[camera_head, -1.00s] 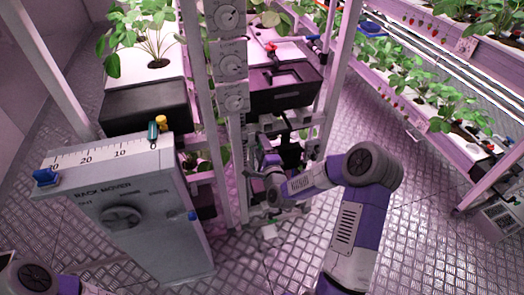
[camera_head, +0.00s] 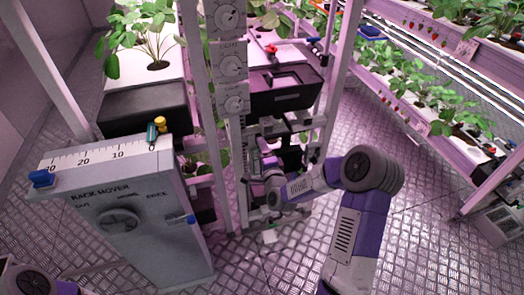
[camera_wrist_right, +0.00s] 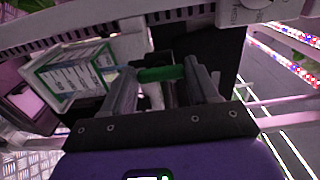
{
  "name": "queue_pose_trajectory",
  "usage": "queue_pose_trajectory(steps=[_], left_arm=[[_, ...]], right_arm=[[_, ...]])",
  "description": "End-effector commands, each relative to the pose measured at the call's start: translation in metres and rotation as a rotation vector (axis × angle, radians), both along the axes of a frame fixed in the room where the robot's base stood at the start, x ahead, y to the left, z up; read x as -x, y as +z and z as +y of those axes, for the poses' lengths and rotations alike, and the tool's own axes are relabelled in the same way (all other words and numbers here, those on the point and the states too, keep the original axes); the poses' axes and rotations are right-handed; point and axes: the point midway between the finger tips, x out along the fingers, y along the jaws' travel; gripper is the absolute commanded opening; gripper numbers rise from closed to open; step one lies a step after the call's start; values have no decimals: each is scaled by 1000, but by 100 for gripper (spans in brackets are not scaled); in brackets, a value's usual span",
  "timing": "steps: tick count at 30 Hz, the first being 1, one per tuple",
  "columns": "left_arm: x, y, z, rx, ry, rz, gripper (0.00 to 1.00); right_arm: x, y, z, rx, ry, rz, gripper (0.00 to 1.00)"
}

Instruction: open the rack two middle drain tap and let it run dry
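In the right wrist view a green bar-shaped handle (camera_wrist_right: 160,73), which looks like a tap handle, lies crosswise between the fingertips of my right gripper (camera_wrist_right: 161,78). The fingers are wide apart, and I cannot tell whether either touches the handle. In the head view my right gripper (camera_head: 262,160) reaches in among the rack's lower fittings, below a black tank (camera_head: 285,97). The tap is too small and hidden to make out there. Any water flow cannot be seen. My left gripper is out of view; only part of its arm shows at the bottom left.
A grey rack mover cabinet (camera_head: 137,222) with a scale and dial stands left of my right arm. Rack posts (camera_head: 203,100) and a column of dials (camera_head: 233,62) stand close to the gripper. A white labelled box (camera_wrist_right: 72,75) is left of the fingers.

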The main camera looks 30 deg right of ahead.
Motion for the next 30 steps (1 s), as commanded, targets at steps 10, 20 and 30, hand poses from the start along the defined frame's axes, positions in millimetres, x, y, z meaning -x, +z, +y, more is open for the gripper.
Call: queue_pose_trajectory(steps=[10,20,30], left_arm=[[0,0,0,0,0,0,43],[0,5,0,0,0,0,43],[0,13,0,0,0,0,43]], right_arm=[[0,0,0,1,0,1,85],[22,1,5,1,2,3,85],[68,0,16,1,0,2,85]])
